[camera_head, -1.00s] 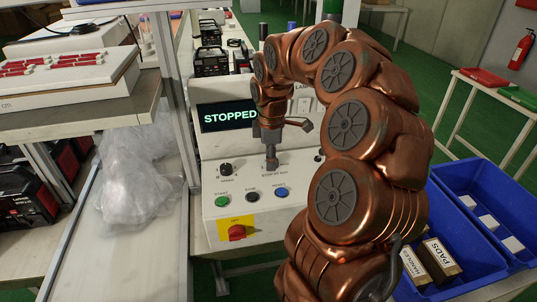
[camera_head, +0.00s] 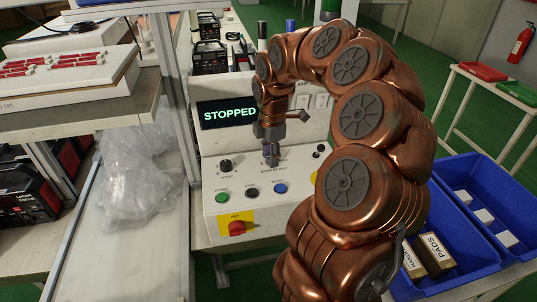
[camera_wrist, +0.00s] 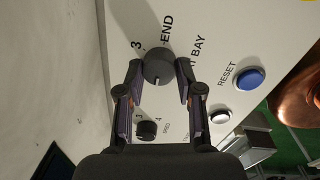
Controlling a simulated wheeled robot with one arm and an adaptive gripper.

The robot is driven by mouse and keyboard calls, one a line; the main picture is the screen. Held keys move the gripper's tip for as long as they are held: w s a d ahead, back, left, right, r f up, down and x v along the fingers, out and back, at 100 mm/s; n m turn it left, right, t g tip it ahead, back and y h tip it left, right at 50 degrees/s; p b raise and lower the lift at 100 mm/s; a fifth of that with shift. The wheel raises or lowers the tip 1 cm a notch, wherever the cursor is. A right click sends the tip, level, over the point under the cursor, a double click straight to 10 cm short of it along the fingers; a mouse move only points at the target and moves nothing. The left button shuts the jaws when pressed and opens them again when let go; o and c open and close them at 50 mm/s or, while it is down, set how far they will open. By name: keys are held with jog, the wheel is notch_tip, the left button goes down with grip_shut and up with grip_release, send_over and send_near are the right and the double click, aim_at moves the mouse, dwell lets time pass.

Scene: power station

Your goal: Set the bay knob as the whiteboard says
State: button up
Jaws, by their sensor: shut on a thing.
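The bay knob (camera_wrist: 157,64) is a round dark-grey knob with a pale mark on its lower side in the wrist view. Parts of its lettering, "3", "END" and "AT BAY", show around it. My gripper (camera_wrist: 158,76) is shut on the knob, one finger on each side. In the head view my gripper (camera_head: 270,154) points down at the sloped control panel (camera_head: 310,185), just above the "STOP AT BAY" label, and largely hides the knob. The screen (camera_head: 229,113) reads "STOPPED". I cannot make out a whiteboard in these views.
A smaller speed knob (camera_head: 225,165) is left of my gripper. The green (camera_head: 222,198), middle (camera_head: 252,192) and blue reset (camera_head: 281,187) buttons are in front. A red button (camera_head: 237,228) is on yellow below. A blue bin (camera_head: 480,260) stands right, a metal post (camera_head: 172,80) left.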

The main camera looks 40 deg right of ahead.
jog(key=shift+w+d, duration=0.1)
jog(key=shift+d, duration=0.1)
jog(key=o, duration=0.9)
jog(key=shift+o, duration=1.3)
jog(key=shift+a, duration=0.1)
notch_tip(320, 180, up, 12)
jog(key=shift+s, duration=0.35)
jog(key=shift+a, duration=0.15)
